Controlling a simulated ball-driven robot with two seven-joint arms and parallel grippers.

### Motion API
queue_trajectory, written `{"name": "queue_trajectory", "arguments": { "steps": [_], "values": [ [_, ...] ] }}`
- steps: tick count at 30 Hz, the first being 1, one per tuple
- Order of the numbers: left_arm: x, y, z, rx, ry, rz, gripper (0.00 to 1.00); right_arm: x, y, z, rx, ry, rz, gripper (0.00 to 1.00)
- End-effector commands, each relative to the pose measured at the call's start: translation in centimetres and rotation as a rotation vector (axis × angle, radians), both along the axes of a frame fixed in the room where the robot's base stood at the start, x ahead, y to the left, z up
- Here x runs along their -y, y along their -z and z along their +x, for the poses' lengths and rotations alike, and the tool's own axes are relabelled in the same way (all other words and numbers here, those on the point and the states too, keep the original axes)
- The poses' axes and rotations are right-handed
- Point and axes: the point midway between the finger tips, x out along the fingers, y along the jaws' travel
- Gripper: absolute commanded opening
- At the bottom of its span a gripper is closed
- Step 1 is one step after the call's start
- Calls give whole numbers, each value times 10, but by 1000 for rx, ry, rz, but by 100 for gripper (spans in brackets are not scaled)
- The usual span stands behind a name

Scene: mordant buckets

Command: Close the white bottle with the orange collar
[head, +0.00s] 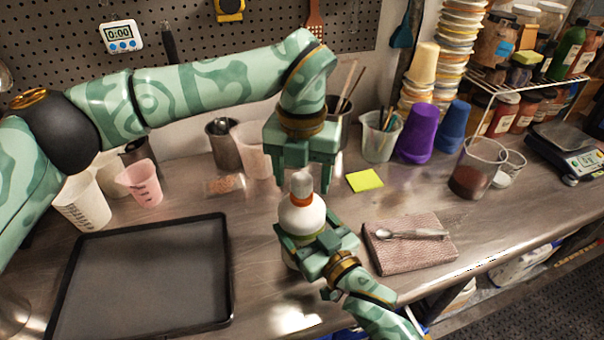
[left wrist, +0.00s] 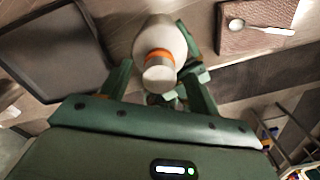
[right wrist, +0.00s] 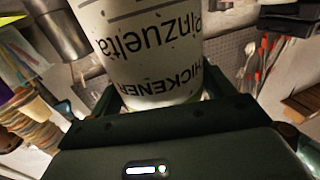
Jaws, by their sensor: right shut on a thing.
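The white bottle (head: 300,220) stands upright on the bench, with an orange collar (head: 301,199) and a pale cap (head: 301,182) on top. I cannot tell whether the cap is tight. My right gripper (head: 310,245) is shut on the bottle's body from the front right; the printed label side of the bottle (right wrist: 150,50) fills its wrist view. My left gripper (head: 302,180) points down over the bottle, open, with its fingers on either side of the cap and apart from it. The left wrist view shows the cap (left wrist: 159,73) between the fingers.
A black-rimmed tray (head: 228,270) lies left of the bottle, and a folded cloth (head: 405,258) with a spoon (head: 410,233) lies right. Beakers, a yellow note (head: 364,180) and purple cup (head: 416,133) stand behind. A scale (head: 565,150) is at far right.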

Motion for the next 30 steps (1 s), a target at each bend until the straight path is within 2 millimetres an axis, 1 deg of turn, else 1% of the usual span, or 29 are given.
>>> {"name": "queue_trajectory", "arguments": {
  "steps": [7,11,14,21,24,27,30],
  "values": [
    [0,-1,0,0,-1,0,62,0,1,0,-1,0,-1,17],
    [0,-13,1,2,-1,0,62,0,1,0,-1,0,-1,17],
    [0,-31,1,5,0,0,62,0,1,0,-1,0,-1,17],
    [0,-83,1,4,-1,1,62,0,1,0,-1,0,-1,17],
    [0,-100,1,2,-2,1,62,0,1,0,-1,0,-1,17],
    [0,-112,1,2,-1,0,62,0,1,0,-1,0,-1,17],
    [0,-118,1,0,-1,1,62,0,1,0,-1,0,-1,17]
  ]
}}
